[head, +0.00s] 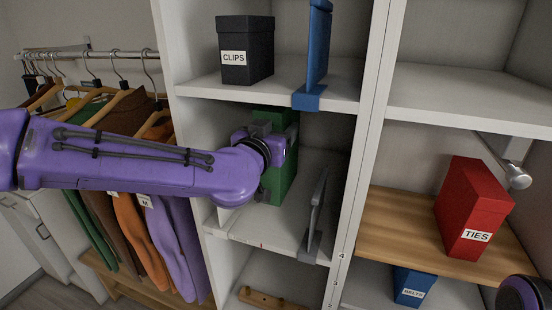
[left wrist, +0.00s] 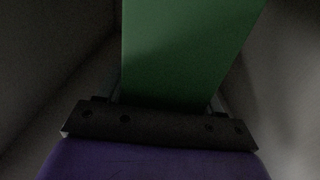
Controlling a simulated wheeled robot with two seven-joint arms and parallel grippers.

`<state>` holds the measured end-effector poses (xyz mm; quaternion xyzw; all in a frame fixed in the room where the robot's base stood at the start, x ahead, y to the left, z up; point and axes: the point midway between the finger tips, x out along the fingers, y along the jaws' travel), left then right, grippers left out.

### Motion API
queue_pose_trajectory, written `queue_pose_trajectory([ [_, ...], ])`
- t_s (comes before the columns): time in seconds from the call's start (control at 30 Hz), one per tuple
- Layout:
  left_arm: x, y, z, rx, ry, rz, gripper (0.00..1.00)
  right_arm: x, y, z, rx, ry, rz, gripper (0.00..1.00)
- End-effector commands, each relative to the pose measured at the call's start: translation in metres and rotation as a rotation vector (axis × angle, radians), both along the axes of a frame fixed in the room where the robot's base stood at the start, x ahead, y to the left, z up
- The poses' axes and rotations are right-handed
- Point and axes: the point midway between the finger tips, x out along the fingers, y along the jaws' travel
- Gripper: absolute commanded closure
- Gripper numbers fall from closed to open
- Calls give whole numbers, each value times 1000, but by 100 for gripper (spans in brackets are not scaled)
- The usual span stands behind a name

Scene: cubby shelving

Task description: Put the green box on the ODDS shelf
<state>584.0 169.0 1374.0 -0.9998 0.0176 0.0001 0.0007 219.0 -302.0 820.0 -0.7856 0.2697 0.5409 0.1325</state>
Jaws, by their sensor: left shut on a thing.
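The green box (head: 287,172) is inside the middle cubby of the white shelving, partly hidden behind my left gripper. My left gripper (head: 272,158) reaches into that cubby from the left and is shut on the green box. In the left wrist view the green box (left wrist: 185,55) fills the upper middle, between the fingers. I cannot tell whether the box touches the cubby floor. The ODDS label is not readable in these frames. Only a purple piece of my right arm shows at the lower right corner of the head view; its gripper is out of view.
A grey divider (head: 316,215) stands right of the green box. Above are a black CLIPS box (head: 245,50) and a blue divider (head: 317,55). A red TIES box (head: 472,205) sits on a wooden shelf (head: 400,218), above a blue BELTS box (head: 412,287). Clothes (head: 130,215) hang at left.

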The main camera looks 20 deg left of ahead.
Motion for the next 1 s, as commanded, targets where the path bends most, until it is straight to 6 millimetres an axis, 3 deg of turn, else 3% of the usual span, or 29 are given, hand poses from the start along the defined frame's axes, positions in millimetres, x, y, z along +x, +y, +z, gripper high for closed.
queue_pose_trajectory([
  [0.1,0,0,-23,2,1,-1,100,0,0,-8,0,0,0,57],
  [0.23,0,0,-34,-3,2,0,100,0,0,-1,0,0,0,57],
  [0.4,0,-1,-62,-4,4,-1,100,0,0,10,0,0,0,57],
  [0.83,3,-1,-73,-4,-2,0,100,0,0,8,0,0,0,57],
  [0.87,3,-1,-73,-4,0,0,28,0,0,9,0,0,0,57],
  [0.9,3,-1,-73,-4,0,0,15,0,0,10,0,0,0,57],
  [0.93,3,-1,-73,-4,0,0,9,0,0,10,0,0,0,57],
  [1.0,3,-1,-73,-4,0,0,9,0,0,10,0,0,0,57],
])
